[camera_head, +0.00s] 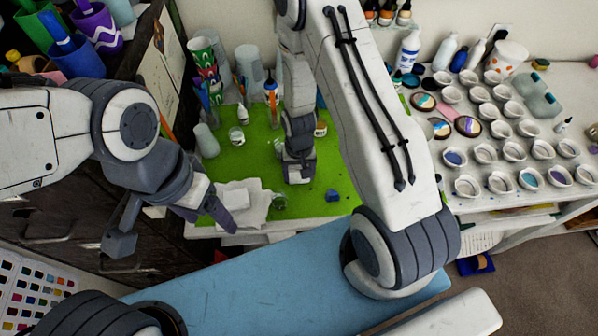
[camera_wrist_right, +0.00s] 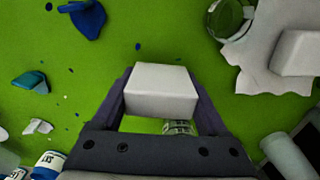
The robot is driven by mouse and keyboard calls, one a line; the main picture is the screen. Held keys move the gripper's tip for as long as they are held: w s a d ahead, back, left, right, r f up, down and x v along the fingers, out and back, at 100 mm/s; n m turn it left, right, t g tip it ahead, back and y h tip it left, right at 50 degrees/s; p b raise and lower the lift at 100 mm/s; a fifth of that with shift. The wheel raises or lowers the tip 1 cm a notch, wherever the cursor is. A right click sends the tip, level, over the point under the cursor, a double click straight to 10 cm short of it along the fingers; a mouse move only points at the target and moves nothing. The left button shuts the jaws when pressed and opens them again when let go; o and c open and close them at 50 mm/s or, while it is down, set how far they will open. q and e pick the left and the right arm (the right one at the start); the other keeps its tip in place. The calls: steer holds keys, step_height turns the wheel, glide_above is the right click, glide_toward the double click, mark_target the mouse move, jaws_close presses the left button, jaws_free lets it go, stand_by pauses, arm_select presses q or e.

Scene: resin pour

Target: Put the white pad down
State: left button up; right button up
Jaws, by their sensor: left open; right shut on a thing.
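My right gripper (camera_head: 298,178) hangs over the green mat (camera_head: 252,158) in the head view. In the right wrist view it is shut on a white pad (camera_wrist_right: 161,88), a plain block between its two fingers. The mat shows beneath the pad; I cannot tell how high the pad is above it. A second white block (camera_wrist_right: 299,53) lies on a crumpled white cloth (camera_wrist_right: 262,40) at the upper right there. That cloth also shows near the mat's front left in the head view (camera_head: 256,207). My left gripper (camera_head: 172,228) is open and empty, left of the cloth.
A clear glass (camera_wrist_right: 231,20) stands beside the cloth. A blue piece (camera_wrist_right: 88,18) and a teal piece (camera_wrist_right: 29,81) lie on the mat. Cups and bottles crowd the mat's back. Several small white cups (camera_head: 502,183) fill the table at right.

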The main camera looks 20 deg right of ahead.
steer(key=shift+f, duration=0.1)
steer(key=shift+f+b, duration=0.5)
steer(key=shift+b, duration=0.05)
steer(key=o, duration=1.3)
steer(key=shift+r, duration=0.1)
